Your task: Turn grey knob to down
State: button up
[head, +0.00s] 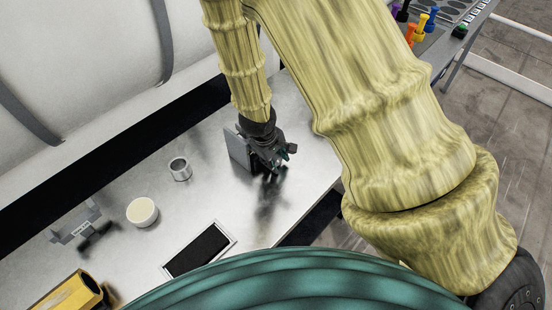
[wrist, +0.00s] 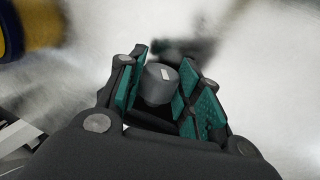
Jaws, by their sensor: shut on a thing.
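The grey knob (wrist: 158,86) shows in the wrist view between the two green-padded fingers of my gripper (wrist: 160,92). It is a dark grey round knob with a small white mark on its face. The fingers stand on both sides of it, shut on it. In the head view my gripper (head: 274,160) is at a grey upright panel (head: 238,150) on the metal table. The knob is hidden behind the gripper there. I cannot tell from the white mark which way the knob points.
On the metal table (head: 215,205) are a small metal cup (head: 180,168), a cream-topped round container (head: 142,211), a black framed pad (head: 198,250), a grey fixture (head: 80,225) and a yellow block (head: 68,292). Colored items (head: 422,22) stand on another table at top right.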

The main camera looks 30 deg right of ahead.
jog(key=o, duration=1)
jog(key=shift+r+p, duration=0.15)
jog(key=shift+p, duration=0.35)
jog(key=shift+w+y+p, duration=0.1)
jog(key=shift+y+p, duration=0.5)
jog(key=shift+p, duration=0.1)
jog(key=shift+d+g+y+p, duration=0.1)
jog(key=shift+g+y+p, duration=0.3)
jog(key=shift+y+p, duration=0.25)
jog(key=shift+d+y+p, duration=0.1)
jog(key=shift+y+p, duration=0.15)
jog(key=shift+p, duration=0.1)
